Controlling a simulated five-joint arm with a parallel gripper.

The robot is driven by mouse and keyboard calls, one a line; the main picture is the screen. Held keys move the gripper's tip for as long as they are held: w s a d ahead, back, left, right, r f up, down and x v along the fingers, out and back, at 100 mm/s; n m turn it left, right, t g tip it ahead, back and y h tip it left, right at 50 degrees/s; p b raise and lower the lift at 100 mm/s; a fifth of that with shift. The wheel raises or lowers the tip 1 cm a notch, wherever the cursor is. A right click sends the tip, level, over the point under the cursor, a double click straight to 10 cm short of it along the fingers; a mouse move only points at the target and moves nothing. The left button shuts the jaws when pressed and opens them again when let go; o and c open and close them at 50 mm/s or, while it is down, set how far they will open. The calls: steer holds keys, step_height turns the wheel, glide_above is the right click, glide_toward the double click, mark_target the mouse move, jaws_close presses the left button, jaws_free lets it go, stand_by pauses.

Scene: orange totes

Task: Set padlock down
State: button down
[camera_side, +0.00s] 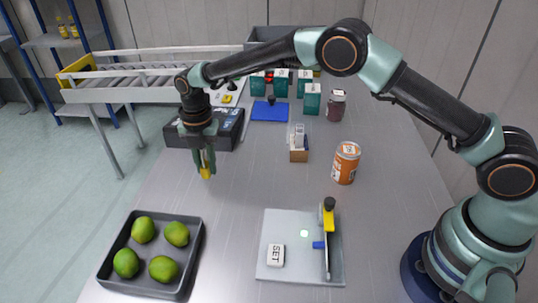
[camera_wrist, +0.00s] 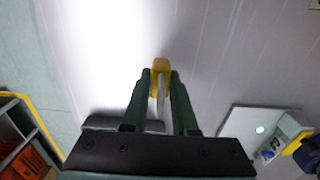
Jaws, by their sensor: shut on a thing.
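The yellow padlock (camera_side: 206,173) hangs from the tips of my gripper (camera_side: 205,158), over the left part of the grey table. In the wrist view the padlock (camera_wrist: 160,65) is between the two dark green fingers of my gripper (camera_wrist: 161,84), its yellow part showing past the tips and a pale grey part between them. My gripper is shut on it and points down. The padlock looks a little above the tabletop, but the exact gap is hard to tell.
Bare tabletop (camera_side: 235,185) surrounds the padlock. A grey tray (camera_side: 190,255) of green fruits is at front left, a plate (camera_side: 285,225) with a SET block and yellow-handled fixture at front middle. An orange can (camera_side: 345,163), small wooden holder (camera_side: 299,155) and black case (camera_side: 222,130) stand farther back.

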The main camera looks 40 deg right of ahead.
mark_target(208, 174)
steer(key=shift+f, duration=1.7)
steer(key=shift+f, duration=0.1)
steer(key=c, duration=0.7)
jaws_free()
